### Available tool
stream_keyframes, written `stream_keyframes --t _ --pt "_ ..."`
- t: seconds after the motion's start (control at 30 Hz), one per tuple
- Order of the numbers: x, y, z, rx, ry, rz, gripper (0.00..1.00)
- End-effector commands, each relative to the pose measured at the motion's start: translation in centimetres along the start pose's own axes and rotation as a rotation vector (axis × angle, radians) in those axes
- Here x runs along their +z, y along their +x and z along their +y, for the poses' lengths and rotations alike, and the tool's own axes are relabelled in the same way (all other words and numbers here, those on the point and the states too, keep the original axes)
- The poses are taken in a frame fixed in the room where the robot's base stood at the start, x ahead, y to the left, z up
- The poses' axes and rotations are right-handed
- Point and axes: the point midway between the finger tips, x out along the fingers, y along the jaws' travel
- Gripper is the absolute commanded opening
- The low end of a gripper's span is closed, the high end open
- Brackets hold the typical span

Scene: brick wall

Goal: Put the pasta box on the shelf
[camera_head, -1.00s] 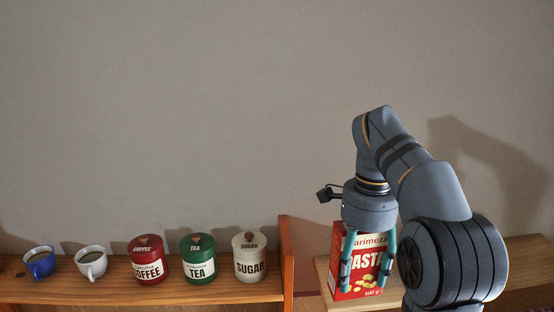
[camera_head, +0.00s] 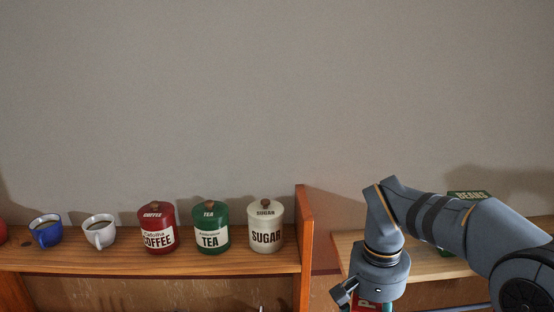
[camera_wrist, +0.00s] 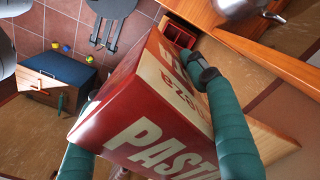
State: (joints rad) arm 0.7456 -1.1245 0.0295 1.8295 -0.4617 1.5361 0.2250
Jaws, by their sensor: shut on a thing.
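The red pasta box (camera_wrist: 140,122) fills the middle of the wrist view, tilted in that picture, with "PASTA" lettering on it. My gripper (camera_wrist: 130,84) is shut on the box, with a teal finger on each side. In the head view only a small red part of the box (camera_head: 364,306) shows at the bottom edge, below my wrist; the fingers are mostly cut off. The wooden shelf (camera_head: 150,262) on the left holds the mugs and canisters. A lighter wooden shelf (camera_head: 349,245) lies right of the upright divider (camera_head: 304,240).
On the left shelf stand a blue mug (camera_head: 45,232), a white mug (camera_head: 98,232), and red coffee (camera_head: 157,228), green tea (camera_head: 210,228) and cream sugar (camera_head: 265,226) canisters. A green beans container (camera_head: 468,196) stands partly behind my arm on the right shelf.

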Motion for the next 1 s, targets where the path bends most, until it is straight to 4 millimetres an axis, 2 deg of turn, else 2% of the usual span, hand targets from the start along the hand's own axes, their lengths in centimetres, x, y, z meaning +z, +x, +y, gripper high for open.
stream_keyframes --t 0.03,0.23,0.37,0.6,1.0 --pt "0.8 1.7 0.1 -0.003 -0.064 -0.001 0.00" --pt "2.9 4.2 0.1 -0.012 -0.241 0.002 0.00" --pt "3.9 5.5 0.3 -0.013 -0.288 0.000 0.00" --pt "6.8 9.1 1.1 -0.013 -0.298 0.000 0.00" --pt "7.2 9.6 1.2 -0.016 -0.293 0.003 0.00"
